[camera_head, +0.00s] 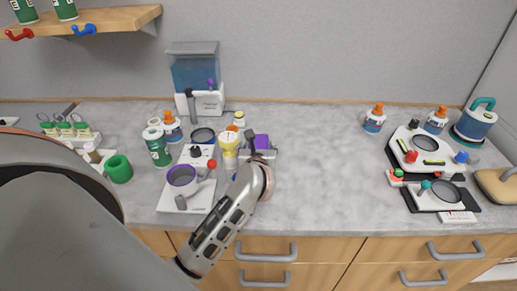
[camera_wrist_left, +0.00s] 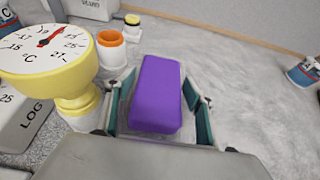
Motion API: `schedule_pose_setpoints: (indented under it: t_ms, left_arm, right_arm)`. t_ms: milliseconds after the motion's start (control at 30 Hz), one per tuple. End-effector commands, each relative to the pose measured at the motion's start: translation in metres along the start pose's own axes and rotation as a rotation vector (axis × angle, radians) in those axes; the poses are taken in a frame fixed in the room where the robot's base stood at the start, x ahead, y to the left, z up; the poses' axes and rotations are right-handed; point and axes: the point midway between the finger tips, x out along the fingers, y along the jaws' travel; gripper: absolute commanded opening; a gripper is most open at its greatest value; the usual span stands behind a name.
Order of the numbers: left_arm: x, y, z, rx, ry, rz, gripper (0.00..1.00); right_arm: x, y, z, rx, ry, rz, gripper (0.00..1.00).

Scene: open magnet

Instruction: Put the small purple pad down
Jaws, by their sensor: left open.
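The small purple pad (camera_head: 262,141) is a block with rounded edges near the middle of the counter. In the left wrist view the purple pad (camera_wrist_left: 156,92) lies between the fingers of my left gripper (camera_wrist_left: 158,108). The fingers are open, with a gap on each side of the pad. In the head view my left gripper (camera_head: 258,148) reaches over the counter at the pad, and its arm hides part of the surface there. I cannot tell exactly what is under the pad. My right gripper is not in view.
A yellow dial thermometer (camera_wrist_left: 48,45) stands close to the left of my left gripper, with an orange-rimmed cup (camera_wrist_left: 110,45) behind it. A purple-rimmed cup (camera_head: 183,178) sits on a white device to the left.

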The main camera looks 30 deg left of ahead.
Motion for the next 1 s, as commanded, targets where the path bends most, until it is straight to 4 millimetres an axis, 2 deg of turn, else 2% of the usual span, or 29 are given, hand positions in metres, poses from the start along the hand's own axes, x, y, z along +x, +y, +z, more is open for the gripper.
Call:
schedule_pose_setpoints:
  t_ms: [167, 267, 367, 400, 767, 1000]
  left_arm:
    - [0.000, 0.000, 0.000, 0.000, 0.000, 0.000, 0.54]
    - [0.000, 0.000, 0.000, 0.000, 0.000, 0.000, 0.28]
    - [0.000, 0.000, -0.001, 0.001, 0.001, 0.000, 0.27]
    - [0.000, 0.000, 0.000, 0.001, 0.000, 0.000, 0.24]
    - [-0.003, 0.000, 0.006, 0.000, 0.000, 0.000, 0.24]
    - [-0.015, -0.001, 0.036, -0.003, -0.005, -0.001, 0.24]
  right_arm:
    - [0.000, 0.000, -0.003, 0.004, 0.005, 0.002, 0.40]
    - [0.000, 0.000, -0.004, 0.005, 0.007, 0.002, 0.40]
    - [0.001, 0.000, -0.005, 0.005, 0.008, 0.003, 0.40]
    - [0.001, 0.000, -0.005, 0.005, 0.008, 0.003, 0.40]
    - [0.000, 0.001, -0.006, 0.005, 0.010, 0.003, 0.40]
    - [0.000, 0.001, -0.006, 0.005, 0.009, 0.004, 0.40]
